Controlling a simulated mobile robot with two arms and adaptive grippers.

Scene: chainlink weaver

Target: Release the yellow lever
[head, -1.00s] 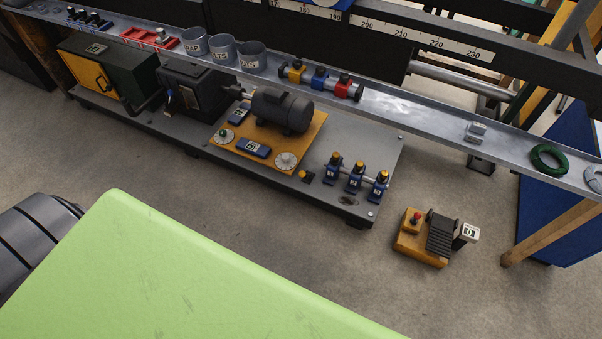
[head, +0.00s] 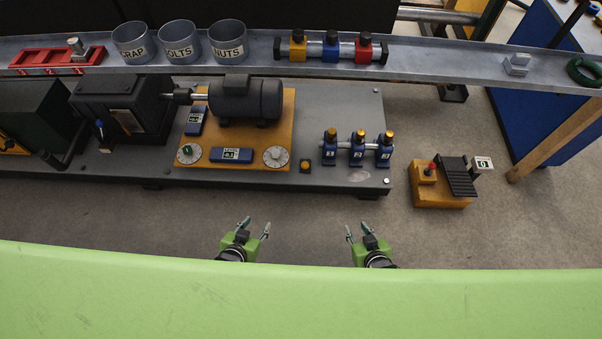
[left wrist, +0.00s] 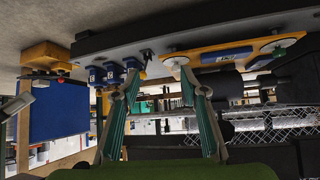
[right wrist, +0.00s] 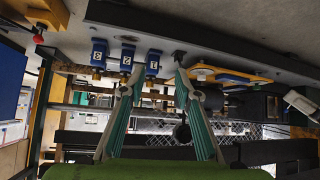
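A yellow block with a dark top (head: 298,45) sits at the left end of a bar on the grey shelf, beside a blue block (head: 331,45) and a red block (head: 363,47). I take it for the yellow lever, but its lever shape is not clear. My left gripper (head: 256,226) is open and empty, in front of the machine base and far below the shelf. My right gripper (head: 356,227) is open and empty to its right. In both wrist views the fingers stand apart with nothing between them.
The grey machine base (head: 340,100) carries a motor (head: 246,101) and three blue units with yellow tops (head: 357,150). A pedal box with a red button (head: 440,184) stands on the floor at right. Three cups (head: 180,42) and a red tray (head: 55,60) line the shelf.

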